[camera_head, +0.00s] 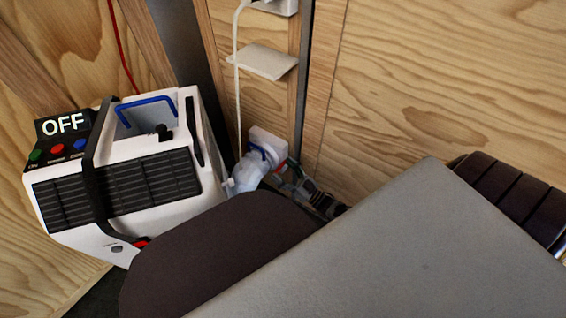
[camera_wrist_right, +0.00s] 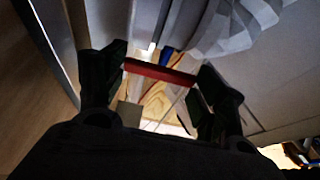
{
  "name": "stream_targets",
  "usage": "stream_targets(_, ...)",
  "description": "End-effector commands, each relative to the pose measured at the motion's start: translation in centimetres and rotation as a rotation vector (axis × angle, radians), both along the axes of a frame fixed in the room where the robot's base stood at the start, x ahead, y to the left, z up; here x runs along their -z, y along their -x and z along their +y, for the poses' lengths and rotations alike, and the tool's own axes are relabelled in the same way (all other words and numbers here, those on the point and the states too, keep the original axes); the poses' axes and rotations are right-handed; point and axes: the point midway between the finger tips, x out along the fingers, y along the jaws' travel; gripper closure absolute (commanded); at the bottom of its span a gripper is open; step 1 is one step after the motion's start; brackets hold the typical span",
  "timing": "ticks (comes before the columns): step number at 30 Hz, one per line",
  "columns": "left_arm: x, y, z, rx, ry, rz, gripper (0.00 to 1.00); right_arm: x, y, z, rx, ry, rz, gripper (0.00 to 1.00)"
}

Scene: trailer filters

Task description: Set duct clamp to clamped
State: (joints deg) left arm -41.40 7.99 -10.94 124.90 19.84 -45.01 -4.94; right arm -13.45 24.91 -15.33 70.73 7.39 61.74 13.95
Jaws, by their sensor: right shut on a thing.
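The duct (camera_head: 246,174) is a pale hose between the white machine (camera_head: 150,205) and a white wall fitting (camera_head: 266,140) in the head view. In the right wrist view the ribbed duct (camera_wrist_right: 238,25) shows at the top. A red bar (camera_wrist_right: 160,70), apparently the duct clamp's lever, lies across between the fingers of my right gripper (camera_wrist_right: 162,72). The gripper is shut on it. A blue piece (camera_wrist_right: 166,56) is just beyond the bar. In the head view my right gripper (camera_head: 287,177) is small and partly hidden beside the duct's wall end. My left gripper is not in view.
The machine's display (camera_head: 63,123) reads OFF, above several coloured buttons. A blue handle (camera_head: 147,101) is on its top. A small shelf (camera_head: 262,62) and a white cord (camera_head: 237,85) are on the wood wall above the duct. Large dark and grey shapes cover the lower foreground.

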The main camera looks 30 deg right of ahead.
Motion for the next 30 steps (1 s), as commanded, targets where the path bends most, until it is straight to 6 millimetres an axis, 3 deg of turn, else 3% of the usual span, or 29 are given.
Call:
stream_targets(1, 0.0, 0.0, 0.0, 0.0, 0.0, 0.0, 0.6, 0.1, 0.1, 0.1, -0.001, 0.003, 0.002, 0.73)
stream_targets(2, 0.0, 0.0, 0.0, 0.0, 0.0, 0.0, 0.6, 0.1, 0.1, 0.1, -0.001, 0.003, 0.002, 0.27)
stream_targets(6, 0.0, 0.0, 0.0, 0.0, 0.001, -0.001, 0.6, 0.1, 0.1, 0.1, -0.001, 0.002, 0.001, 0.09)
stream_targets(20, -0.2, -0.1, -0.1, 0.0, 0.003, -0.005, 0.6, 0.1, 0.2, 0.0, 0.0, 0.0, 0.001, 0.08)
stream_targets(30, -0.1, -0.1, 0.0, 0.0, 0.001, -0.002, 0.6, 1.2, 2.6, -1.1, 0.001, 0.001, 0.003, 0.08)
